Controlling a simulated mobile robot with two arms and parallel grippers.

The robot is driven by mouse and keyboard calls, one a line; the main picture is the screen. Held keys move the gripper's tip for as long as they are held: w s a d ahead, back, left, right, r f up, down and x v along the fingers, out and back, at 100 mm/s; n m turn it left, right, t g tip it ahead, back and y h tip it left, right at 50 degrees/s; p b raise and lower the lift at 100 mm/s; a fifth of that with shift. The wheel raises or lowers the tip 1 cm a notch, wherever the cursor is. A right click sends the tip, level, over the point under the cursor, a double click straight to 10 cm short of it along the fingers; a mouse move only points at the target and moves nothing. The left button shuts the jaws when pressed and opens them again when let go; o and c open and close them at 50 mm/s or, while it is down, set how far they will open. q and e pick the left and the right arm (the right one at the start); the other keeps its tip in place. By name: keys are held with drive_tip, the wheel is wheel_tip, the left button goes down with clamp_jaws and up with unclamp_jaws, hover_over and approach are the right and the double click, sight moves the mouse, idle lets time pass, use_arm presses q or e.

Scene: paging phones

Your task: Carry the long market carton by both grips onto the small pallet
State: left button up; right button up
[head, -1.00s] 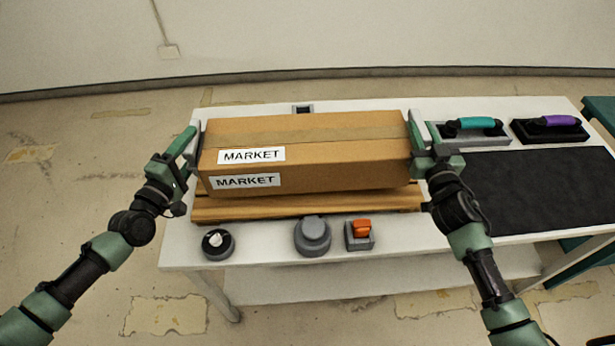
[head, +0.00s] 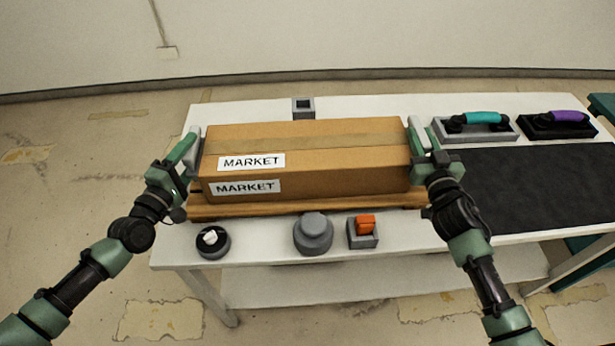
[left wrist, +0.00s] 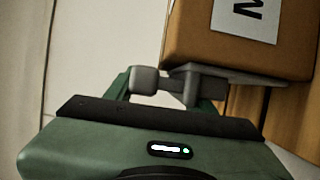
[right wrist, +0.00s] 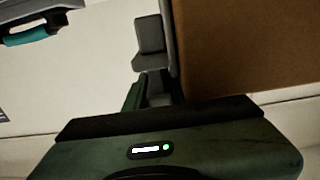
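The long brown market carton (head: 310,175), with white MARKET labels, is level over the small wooden pallet (head: 310,207). Its underside is on or just above the boards; I cannot tell which. It covers most of the pallet. My left gripper (head: 190,155) is at its left end, its fingers shut around the grey grip there; the carton corner shows in the left wrist view (left wrist: 240,50). My right gripper (head: 425,150) is shut on the grip at the right end; the carton side shows in the right wrist view (right wrist: 250,45).
A small grey block (head: 303,107) is behind the carton.

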use_arm(q)
drive_tip(key=o, duration=0.3)
use_arm(e)
drive_tip(key=o, duration=0.4)
drive_tip(key=shift+r, duration=0.1)
drive_tip(key=shift+c, duration=0.2)
use_arm(q)
drive_tip(key=shift+o, duration=0.2)
drive_tip(key=shift+s+r, duration=0.1)
drive_tip(key=shift+r, duration=0.05)
use_arm(e)
drive_tip(key=shift+s, duration=0.1)
use_arm(q)
drive_tip(key=shift+s+a, duration=0.2)
drive_tip(key=shift+s, duration=0.2)
drive_tip(key=v, duration=1.1)
use_arm(e)
drive_tip(key=s, duration=1.2)
use_arm(q)
drive_tip(key=shift+s, duration=0.1)
use_arm(e)
drive_tip(key=shift+d, duration=0.1)
